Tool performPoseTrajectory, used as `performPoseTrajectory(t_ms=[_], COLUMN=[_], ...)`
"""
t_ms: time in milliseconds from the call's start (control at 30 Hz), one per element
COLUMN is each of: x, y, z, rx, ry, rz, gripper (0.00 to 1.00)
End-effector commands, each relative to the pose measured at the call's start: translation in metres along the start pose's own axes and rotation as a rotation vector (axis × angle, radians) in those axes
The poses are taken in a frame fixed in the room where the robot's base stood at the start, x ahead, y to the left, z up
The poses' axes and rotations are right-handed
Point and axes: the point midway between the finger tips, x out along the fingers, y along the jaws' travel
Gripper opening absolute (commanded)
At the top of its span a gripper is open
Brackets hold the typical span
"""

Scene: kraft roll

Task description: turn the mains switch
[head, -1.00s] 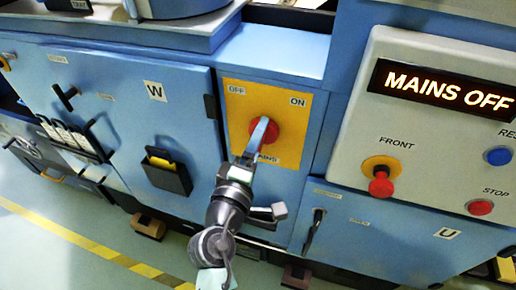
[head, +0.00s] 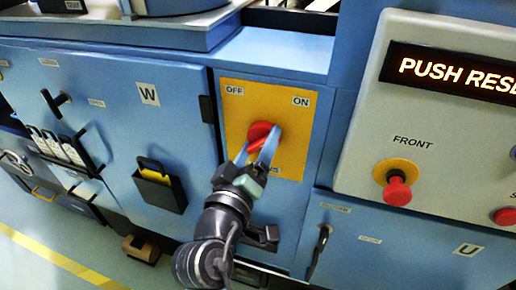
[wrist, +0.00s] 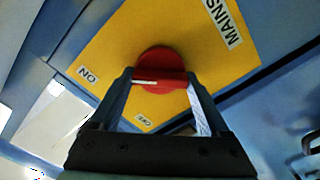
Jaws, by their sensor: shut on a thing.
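The mains switch (head: 262,130) is a red round knob with a bar handle on a yellow plate (head: 292,158) marked OFF at upper left and ON at upper right. My gripper (head: 255,149) reaches it from below, one blue finger at each end of the bar. In the wrist view the gripper (wrist: 160,80) holds the red knob (wrist: 160,60) by its bar. A white line on the bar lies at its left end, towards the side with the ON label. The fingers partly cover the MAINS label in the head view.
A grey panel (head: 365,165) at right has a lit display (head: 455,78) reading "PUSH RESE", cut by the frame edge. Below it is a red FRONT button (head: 397,190) on a yellow ring. A black holder (head: 160,190) hangs on the blue door at left.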

Motion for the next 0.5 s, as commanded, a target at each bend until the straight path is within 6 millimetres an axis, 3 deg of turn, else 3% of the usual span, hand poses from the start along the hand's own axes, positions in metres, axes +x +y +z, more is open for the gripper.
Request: performPoseTrajectory(t_ms=[467, 500], x=[0.0, 0.0], y=[-0.0007, -0.0008], z=[0.0008, 0.0008], rx=[0.016, 0.016], ry=[-0.002, -0.002], rz=[-0.002, -0.002], gripper=[0.24, 0.87])
